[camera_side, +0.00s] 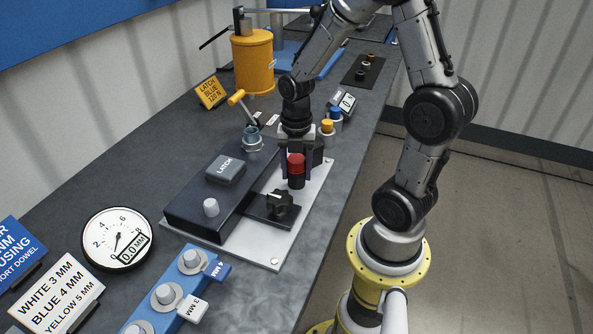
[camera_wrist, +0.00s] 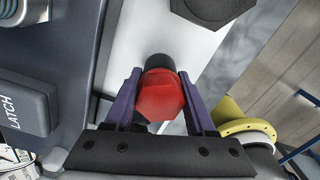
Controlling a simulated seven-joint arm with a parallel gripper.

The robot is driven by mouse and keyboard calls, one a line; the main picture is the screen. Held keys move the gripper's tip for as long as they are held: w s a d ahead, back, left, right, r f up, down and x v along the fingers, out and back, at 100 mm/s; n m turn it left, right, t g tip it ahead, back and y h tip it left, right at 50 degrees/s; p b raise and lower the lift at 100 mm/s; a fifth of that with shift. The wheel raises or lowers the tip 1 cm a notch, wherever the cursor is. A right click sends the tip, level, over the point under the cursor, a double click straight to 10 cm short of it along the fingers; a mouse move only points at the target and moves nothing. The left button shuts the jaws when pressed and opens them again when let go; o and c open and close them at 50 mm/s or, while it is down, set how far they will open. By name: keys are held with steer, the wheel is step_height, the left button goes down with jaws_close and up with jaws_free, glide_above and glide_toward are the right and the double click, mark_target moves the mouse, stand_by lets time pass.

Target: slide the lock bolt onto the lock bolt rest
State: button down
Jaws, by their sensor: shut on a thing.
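The lock bolt appears to be the piece with a red head (camera_side: 296,162) and a dark cylindrical body; in the wrist view its red faceted head (camera_wrist: 162,96) sits between the fingers. My gripper (camera_side: 297,172) is shut on it, and the purple fingers of my gripper (camera_wrist: 160,85) flank the head in the wrist view. The bolt is upright above the light plate; whether its lower end touches anything is unclear. A black block with a raised cradle-like part (camera_side: 278,203) stands in front of it on the plate, possibly the lock bolt rest.
The dark latch housing (camera_side: 190,212) with its LATCH button (camera_side: 226,170) and a white knob (camera_side: 210,207) lies left of my gripper. A light base plate (camera_side: 262,246) carries these. Blue and orange fittings (camera_side: 327,126) stand behind. A gauge (camera_side: 117,238) stands front left.

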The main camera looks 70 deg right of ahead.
mark_target(296, 157)
steer(key=shift+w+d+r, duration=0.1)
steer(key=shift+w+r, duration=0.05)
steer(key=shift+r, duration=2.5)
steer(key=c, duration=0.9)
jaws_free()
jaws_close()
steer(key=shift+r, duration=1.75)
